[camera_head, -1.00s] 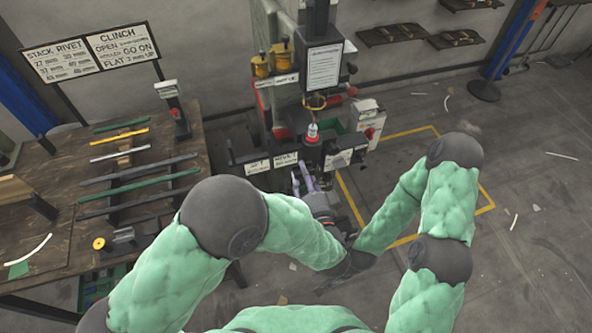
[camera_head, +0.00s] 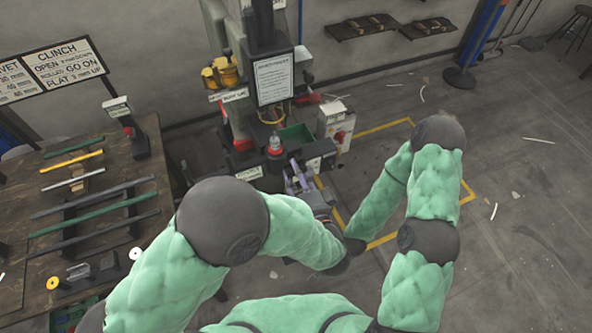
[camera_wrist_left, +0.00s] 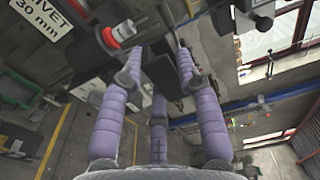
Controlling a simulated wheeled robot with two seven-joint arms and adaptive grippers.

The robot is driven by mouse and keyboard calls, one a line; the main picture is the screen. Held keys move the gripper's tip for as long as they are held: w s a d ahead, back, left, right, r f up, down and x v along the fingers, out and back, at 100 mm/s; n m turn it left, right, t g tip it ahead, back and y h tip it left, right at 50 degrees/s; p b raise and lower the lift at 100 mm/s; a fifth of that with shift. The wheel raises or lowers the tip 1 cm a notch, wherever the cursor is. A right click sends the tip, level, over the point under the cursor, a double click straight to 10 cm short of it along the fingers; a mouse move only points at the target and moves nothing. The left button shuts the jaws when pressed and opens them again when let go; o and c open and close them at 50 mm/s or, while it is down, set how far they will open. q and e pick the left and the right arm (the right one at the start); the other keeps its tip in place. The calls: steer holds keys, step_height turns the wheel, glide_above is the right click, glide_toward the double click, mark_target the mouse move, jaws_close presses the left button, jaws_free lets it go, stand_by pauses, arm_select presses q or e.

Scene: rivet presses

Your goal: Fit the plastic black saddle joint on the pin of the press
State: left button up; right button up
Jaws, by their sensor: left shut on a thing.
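The press (camera_head: 262,40) stands at the back centre. Its pin (camera_head: 274,141), with a red band and a pale tip, rises from the lower part, and it also shows at upper left in the left wrist view (camera_wrist_left: 113,36). My left gripper (camera_head: 293,172), with purple fingers, is just in front and to the right of the pin, apart from it. In the left wrist view its fingers close on a small dark piece, apparently the black saddle joint (camera_wrist_left: 160,62), whose shape is unclear. My right gripper (camera_head: 350,250) is low, partly hidden by my left arm; its fingers cannot be made out.
A wooden table (camera_head: 105,235) with coloured strips on a rack stands at the left. A white box with a red knob (camera_head: 337,124) is right of the press. Signs and a green tray (camera_head: 296,135) surround the press base.

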arm_select(q)
glide_toward(275, 142)
steer(key=shift+w+r, duration=2.2)
steer(key=shift+w, duration=0.05)
steer(key=shift+a+x, duration=0.2)
steer(key=shift+x, duration=0.75)
steer(key=shift+a+x, duration=0.15)
steer(key=shift+x, duration=0.8)
steer(key=shift+a+x, duration=0.2)
steer(key=shift+x, duration=0.7)
steer(key=shift+s+p, duration=0.1)
steer(key=shift+p, duration=0.75)
steer(key=shift+f+b, duration=0.85)
steer(key=shift+f, duration=0.6)
steer(key=shift+r+p, duration=1.25)
steer(key=shift+r, duration=0.15)
